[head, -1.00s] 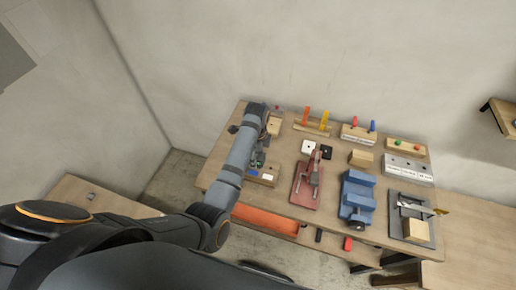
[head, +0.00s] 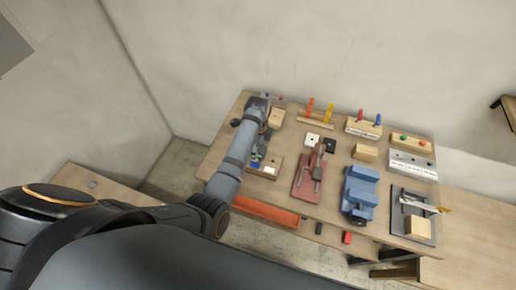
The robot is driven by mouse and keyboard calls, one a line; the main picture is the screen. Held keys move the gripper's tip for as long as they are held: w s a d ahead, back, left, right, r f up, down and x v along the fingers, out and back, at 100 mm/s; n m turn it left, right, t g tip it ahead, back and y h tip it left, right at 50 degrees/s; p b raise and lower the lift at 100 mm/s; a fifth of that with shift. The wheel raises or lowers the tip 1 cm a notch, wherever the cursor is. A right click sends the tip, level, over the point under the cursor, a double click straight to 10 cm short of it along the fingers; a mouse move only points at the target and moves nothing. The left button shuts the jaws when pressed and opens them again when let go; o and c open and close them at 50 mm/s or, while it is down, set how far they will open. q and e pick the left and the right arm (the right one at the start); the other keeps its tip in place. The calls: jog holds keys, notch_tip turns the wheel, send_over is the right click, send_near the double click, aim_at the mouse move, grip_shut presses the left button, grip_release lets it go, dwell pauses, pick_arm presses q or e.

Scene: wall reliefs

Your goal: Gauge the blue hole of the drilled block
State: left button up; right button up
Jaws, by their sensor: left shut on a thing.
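A wooden block (head: 274,167) with small blue and white marks on it lies at the left front of the workbench (head: 212,166); it looks like the drilled block. My left arm reaches over the bench from the left, and my left gripper (head: 258,153) is at this block's left end, partly hidden by the arm. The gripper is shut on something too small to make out. I cannot tell whether the held thing touches the block or sits in a hole. My right gripper is not in view.
A red clamp fixture (head: 308,175) stands right of the block, then a blue vise (head: 360,192) and a grey plate (head: 397,222) with a wooden piece. Racks with coloured pegs (head: 362,130) line the back. An orange drawer (head: 265,211) hangs under the front edge.

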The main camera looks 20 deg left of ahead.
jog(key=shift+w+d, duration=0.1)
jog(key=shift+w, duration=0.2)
pick_arm(q)
jog(key=shift+s, duration=0.2)
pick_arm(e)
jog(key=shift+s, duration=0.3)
pick_arm(q)
jog(key=shift+f, duration=0.75)
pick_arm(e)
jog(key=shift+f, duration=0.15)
pick_arm(q)
jog(key=o, duration=1.4)
jog(key=shift+c, duration=0.2)
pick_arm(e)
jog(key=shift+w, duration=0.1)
pick_arm(q)
jog(key=r, duration=0.8)
jog(key=shift+d+r, duration=0.1)
jog(key=shift+d, duration=0.1)
